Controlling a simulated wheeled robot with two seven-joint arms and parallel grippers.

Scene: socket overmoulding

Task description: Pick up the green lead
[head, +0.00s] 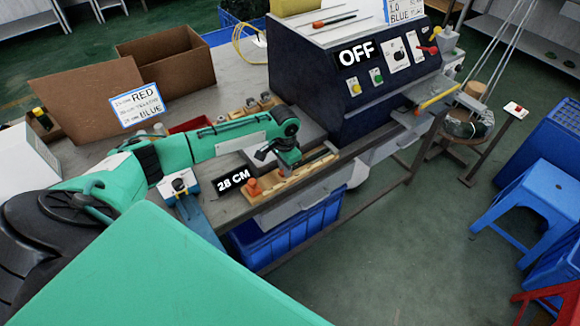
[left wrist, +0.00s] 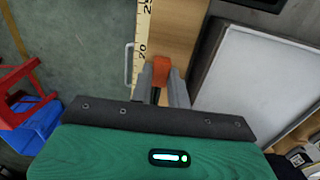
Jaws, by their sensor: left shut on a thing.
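My left gripper (head: 290,168) reaches down over the wooden ruler board (head: 300,178) at the table's front edge. In the left wrist view, its fingers (left wrist: 163,84) are closed on a small orange block (left wrist: 161,70) beside the ruler scale (left wrist: 144,22). A separate orange block (head: 253,187) stands at the board's left end in the head view, near the "28 CM" label (head: 233,180). I cannot make out a green lead in either view; my gripper and arm hide part of the board. My right gripper is not in view.
A dark machine (head: 350,70) marked "OFF" stands behind the board. A blue crate (head: 290,235) is below the edge; blue stools (head: 535,205) stand right.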

